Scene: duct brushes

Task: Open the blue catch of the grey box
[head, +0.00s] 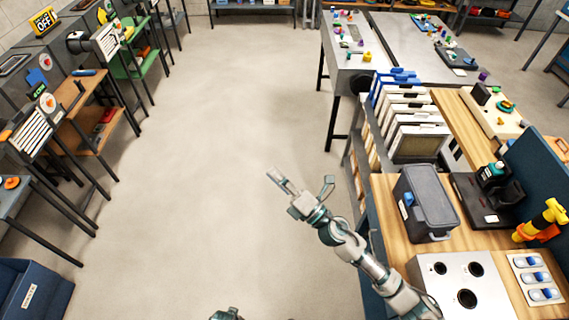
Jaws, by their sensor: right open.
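The grey box (429,204) with a dark lid stands on the wooden bench at the right. Its small blue catch (408,199) is on the side facing left, beside a white label. I cannot tell from this view whether the catch is fastened; the lid looks down. My right gripper (299,180) is open and empty, with its fingers spread. It is over the floor aisle, left of the bench and well apart from the box. A small part of my own body shows at the bottom edge, but no left gripper shows.
The wooden bench (385,190) also holds a grey panel with round holes (453,270), a switch panel (536,278), a black device (490,190) and a yellow-orange tool (541,220). White files (415,140) stand behind the box. The floor aisle (210,170) is clear.

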